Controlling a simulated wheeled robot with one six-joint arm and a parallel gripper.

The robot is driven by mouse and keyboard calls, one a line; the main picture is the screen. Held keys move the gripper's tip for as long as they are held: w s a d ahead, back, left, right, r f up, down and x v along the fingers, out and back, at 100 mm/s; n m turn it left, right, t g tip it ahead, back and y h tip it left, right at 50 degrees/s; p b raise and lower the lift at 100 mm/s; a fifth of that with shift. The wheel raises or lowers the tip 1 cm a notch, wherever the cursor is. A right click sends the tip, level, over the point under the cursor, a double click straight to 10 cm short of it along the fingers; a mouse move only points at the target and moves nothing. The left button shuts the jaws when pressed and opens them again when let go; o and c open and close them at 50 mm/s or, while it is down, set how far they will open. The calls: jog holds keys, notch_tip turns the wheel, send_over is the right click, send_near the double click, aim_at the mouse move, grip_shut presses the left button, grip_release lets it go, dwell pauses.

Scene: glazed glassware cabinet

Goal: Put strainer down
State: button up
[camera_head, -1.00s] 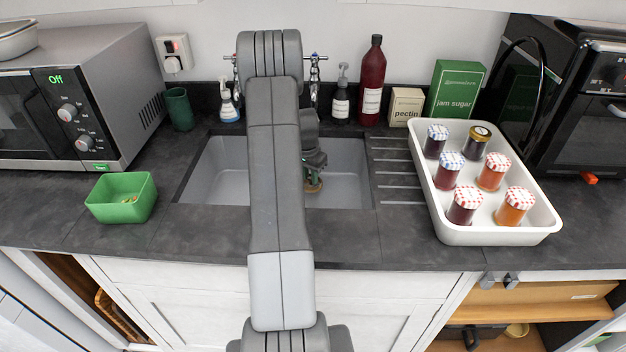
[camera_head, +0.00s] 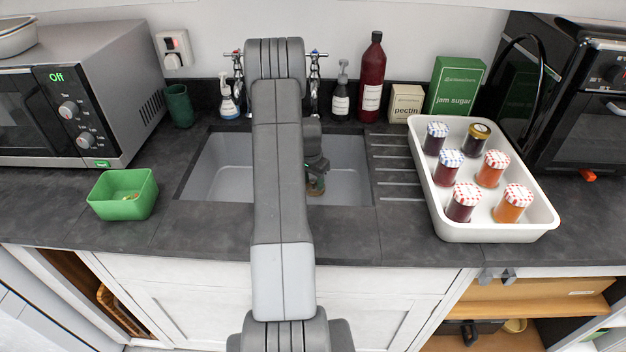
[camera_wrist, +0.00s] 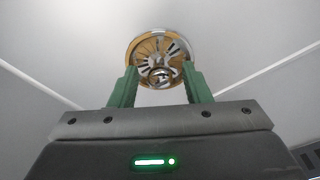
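The strainer (camera_wrist: 160,58) shows in the wrist view as a round, slotted metal disc with a small central knob, set within a brass-coloured ring on the sink floor. In the head view the brass-coloured disc (camera_head: 316,188) is small, below my gripper (camera_head: 317,166), and the strainer itself is hard to make out there. In the wrist view my gripper (camera_wrist: 160,75) has its two green fingers apart on either side of the knob, with gaps to it. It looks open and empty. The exact height above the strainer cannot be told.
The grey sink (camera_head: 348,170) surrounds my gripper, with taps (camera_head: 316,75) behind. A white tray (camera_head: 495,236) of jam jars stands right, a green tub (camera_head: 122,205) left. A soap bottle (camera_head: 341,98) and red bottle (camera_head: 372,85) stand at the back.

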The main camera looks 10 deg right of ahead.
jog(key=shift+r, duration=0.1)
notch_tip(320, 180, up, 12)
jog(key=s+a, duration=0.1)
jog(key=shift+b, duration=0.45)
dwell(1.2)
